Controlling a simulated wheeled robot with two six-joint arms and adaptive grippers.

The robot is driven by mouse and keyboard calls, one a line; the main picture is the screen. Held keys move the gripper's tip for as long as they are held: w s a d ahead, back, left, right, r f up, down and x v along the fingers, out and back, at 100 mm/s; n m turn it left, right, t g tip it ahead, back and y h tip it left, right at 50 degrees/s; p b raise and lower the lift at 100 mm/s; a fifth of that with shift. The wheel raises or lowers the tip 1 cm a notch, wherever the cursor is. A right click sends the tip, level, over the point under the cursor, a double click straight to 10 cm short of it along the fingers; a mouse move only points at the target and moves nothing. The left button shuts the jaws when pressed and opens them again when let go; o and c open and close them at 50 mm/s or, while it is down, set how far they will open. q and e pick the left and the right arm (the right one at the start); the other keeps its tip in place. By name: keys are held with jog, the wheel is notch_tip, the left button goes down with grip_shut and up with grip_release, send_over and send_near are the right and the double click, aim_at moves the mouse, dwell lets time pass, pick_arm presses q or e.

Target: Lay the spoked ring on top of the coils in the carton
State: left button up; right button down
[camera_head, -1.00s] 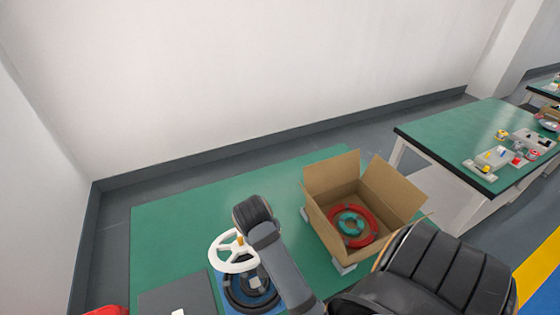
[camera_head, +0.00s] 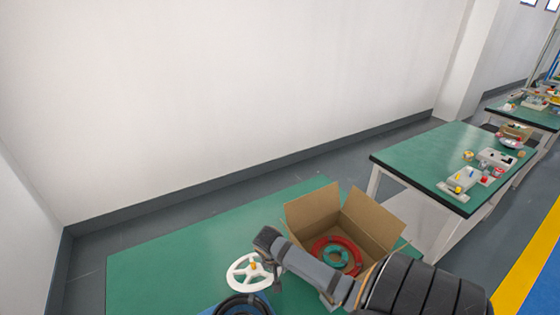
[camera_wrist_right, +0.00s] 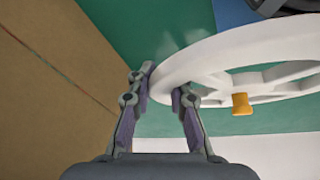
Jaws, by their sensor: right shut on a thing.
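The white spoked ring (camera_head: 238,284) with a yellow-orange knob hangs above the green table, left of the carton (camera_head: 378,222) in the head view. My right gripper (camera_wrist_right: 162,84) is shut on its rim, which shows large in the right wrist view (camera_wrist_right: 215,55). In the head view my right wrist hides most of the gripper. The carton stands open with its flaps up. Inside lie a red coil (camera_head: 322,244) and a smaller green coil (camera_head: 337,250), partly hidden by my right arm. My left gripper is out of view.
A black coil (camera_head: 243,306) lies on a blue surface below the ring. The green table (camera_head: 180,262) is bare at the left and behind. A second table (camera_head: 440,160) with small parts stands at the right. The carton wall (camera_wrist_right: 45,100) is close in the right wrist view.

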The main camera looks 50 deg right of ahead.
jog(key=shift+w+d+f, duration=0.15)
jog(key=shift+d+f, duration=0.05)
jog(key=shift+f, duration=0.05)
jog(key=shift+a+x, duration=0.2)
jog(key=shift+x, duration=1.6)
jog(key=shift+f, duration=0.1)
jog(key=shift+f, duration=0.15)
jog(key=c, duration=1.3)
grip_release()
jog(key=shift+o, duration=0.2)
jog(key=v, duration=1.2)
jog(key=shift+a, duration=0.1)
